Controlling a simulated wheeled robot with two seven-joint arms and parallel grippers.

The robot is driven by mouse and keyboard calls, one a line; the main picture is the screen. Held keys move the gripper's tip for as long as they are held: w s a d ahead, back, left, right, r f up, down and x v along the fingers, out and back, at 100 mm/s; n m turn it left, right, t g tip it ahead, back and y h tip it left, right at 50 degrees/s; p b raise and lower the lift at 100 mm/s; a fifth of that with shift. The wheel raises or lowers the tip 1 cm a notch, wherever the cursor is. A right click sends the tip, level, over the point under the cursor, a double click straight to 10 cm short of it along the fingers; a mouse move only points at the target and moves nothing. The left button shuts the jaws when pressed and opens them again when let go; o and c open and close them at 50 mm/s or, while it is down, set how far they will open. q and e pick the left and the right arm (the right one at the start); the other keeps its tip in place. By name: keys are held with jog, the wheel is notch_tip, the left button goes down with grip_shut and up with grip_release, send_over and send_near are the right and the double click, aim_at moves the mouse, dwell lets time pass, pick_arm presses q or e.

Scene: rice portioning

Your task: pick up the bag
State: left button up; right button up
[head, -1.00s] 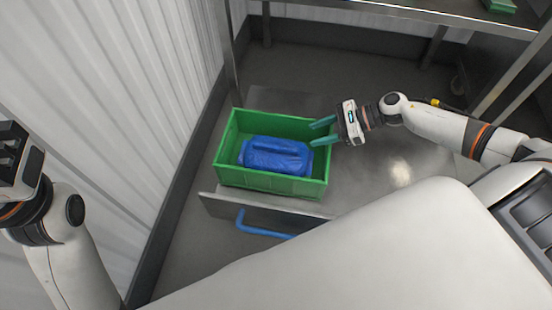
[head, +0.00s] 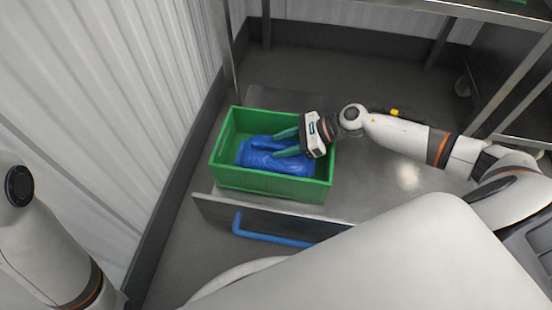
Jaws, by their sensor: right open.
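The blue bag (head: 258,157) lies in the green crate (head: 270,186). My right gripper (head: 284,143) reaches over the crate's right side from the right, with its two green fingers open and spread over the right part of the bag. Whether the fingers touch the bag is hard to tell. The gripper hides part of the bag's right end. Of my left arm only links show at the left edge; its gripper is out of view.
The crate stands on a metal cart (head: 365,178) with a blue handle (head: 270,239) at its front. A ribbed white wall (head: 120,100) is close on the left. A metal table (head: 440,10) stands at the back right. The cart top right of the crate is clear.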

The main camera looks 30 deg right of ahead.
grip_shut()
dwell(1.3)
jog(key=shift+r, duration=0.1)
